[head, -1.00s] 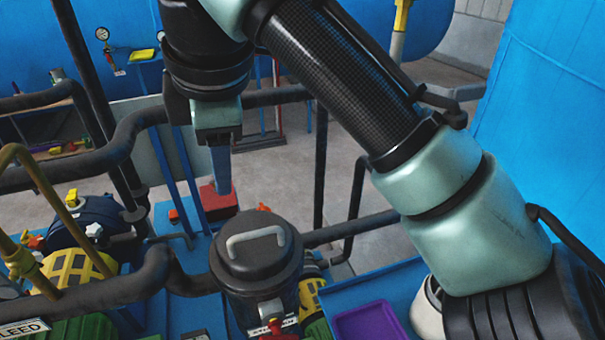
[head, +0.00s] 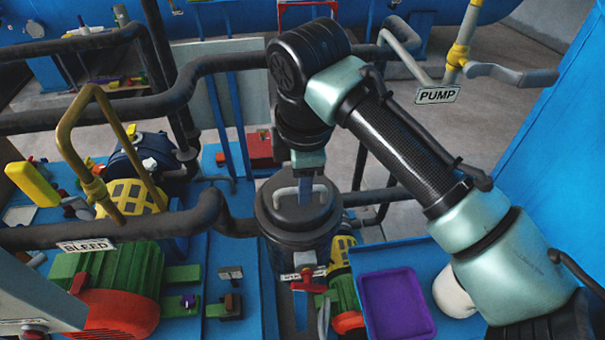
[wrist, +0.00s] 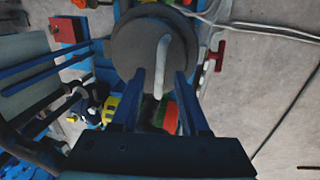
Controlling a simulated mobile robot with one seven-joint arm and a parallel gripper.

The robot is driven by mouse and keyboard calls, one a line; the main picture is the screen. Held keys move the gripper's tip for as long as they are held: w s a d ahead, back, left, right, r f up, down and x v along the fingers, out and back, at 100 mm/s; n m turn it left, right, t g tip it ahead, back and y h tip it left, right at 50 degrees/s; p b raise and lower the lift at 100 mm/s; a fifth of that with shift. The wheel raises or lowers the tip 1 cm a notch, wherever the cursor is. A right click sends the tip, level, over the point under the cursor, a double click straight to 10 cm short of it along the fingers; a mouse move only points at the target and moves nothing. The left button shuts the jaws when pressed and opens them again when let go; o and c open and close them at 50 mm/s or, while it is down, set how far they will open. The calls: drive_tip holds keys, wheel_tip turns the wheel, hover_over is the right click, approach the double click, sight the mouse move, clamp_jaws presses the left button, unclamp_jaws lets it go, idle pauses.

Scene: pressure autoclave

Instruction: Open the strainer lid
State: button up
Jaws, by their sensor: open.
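The strainer (head: 300,245) is a dark upright cylinder with a round dark lid (head: 275,212). The lid lies flat on it and carries a light grey bar handle (head: 283,196). My gripper (head: 306,190) points down just over the lid and partly hides it. In the wrist view the lid (wrist: 130,45) is at the top middle. My gripper (wrist: 160,76) is open there, with one blue finger on each side of the handle (wrist: 162,60). I cannot tell whether the fingers are low enough to straddle it or touch it. A red valve handle (head: 308,286) is on the strainer's front.
Dark pipes (head: 110,235) run left of the strainer at lid height. A green and red motor (head: 115,290) stands front left. A purple tray (head: 398,305) lies to the right. A grey pipe with a PUMP sign (head: 436,95) is behind my arm.

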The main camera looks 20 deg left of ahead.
drive_tip(key=shift+f, duration=0.2)
drive_tip(key=shift+c, duration=0.3)
clamp_jaws()
drive_tip(key=shift+w, duration=0.1)
idle(1.0)
